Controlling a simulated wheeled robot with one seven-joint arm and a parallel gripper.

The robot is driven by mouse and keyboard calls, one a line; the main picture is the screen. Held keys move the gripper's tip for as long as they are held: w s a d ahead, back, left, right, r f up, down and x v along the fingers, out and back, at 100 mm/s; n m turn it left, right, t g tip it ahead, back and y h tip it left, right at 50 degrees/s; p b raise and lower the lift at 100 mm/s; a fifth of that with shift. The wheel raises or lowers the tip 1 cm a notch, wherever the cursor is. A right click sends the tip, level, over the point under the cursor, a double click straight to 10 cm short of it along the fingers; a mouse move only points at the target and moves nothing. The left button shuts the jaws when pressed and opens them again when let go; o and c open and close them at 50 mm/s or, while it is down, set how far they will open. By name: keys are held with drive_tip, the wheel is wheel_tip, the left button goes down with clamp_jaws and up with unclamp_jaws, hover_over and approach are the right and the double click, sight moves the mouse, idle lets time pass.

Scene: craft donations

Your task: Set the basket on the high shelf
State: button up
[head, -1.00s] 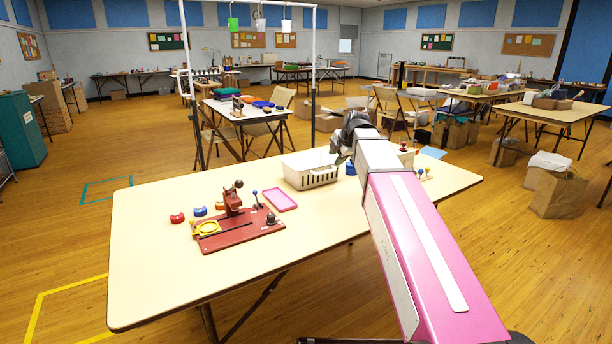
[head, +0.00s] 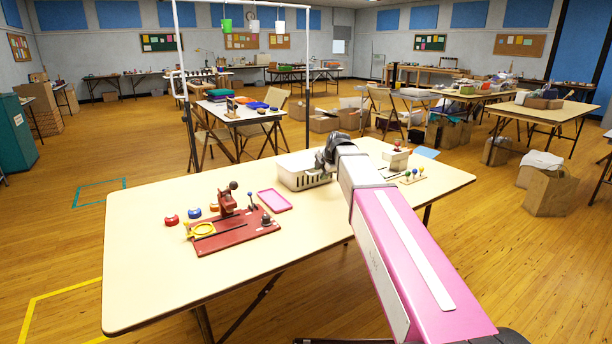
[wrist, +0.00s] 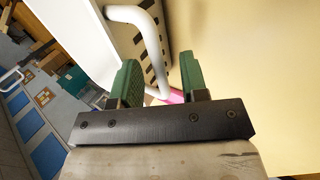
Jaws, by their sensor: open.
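The white slotted basket (head: 297,180) stands upright on the near table, left of my arm's end. My gripper (head: 326,155) is over its right end, partly hiding it. In the wrist view my gripper (wrist: 159,65) is open, its two green fingers apart. The basket's slotted wall (wrist: 131,38) and a bent white bar (wrist: 150,35), which looks like its handle, show beyond and between the fingers. I cannot tell whether a finger touches the bar. I cannot pick out the high shelf for certain in either view.
The near table (head: 150,260) holds a red press board (head: 235,234), a pink tray (head: 274,200) and several small knobs left of the basket. A small box (head: 395,160) stands to the right. A tall white frame (head: 181,60) with hanging cups rises behind the table. The table's front left is clear.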

drive_tip(key=shift+w+a+f, duration=0.2)
drive_tip(key=shift+w+f, duration=0.1)
drive_tip(key=shift+f, duration=0.25)
drive_tip(key=shift+c, duration=0.4)
clamp_jaws()
drive_tip(key=shift+r, duration=0.1)
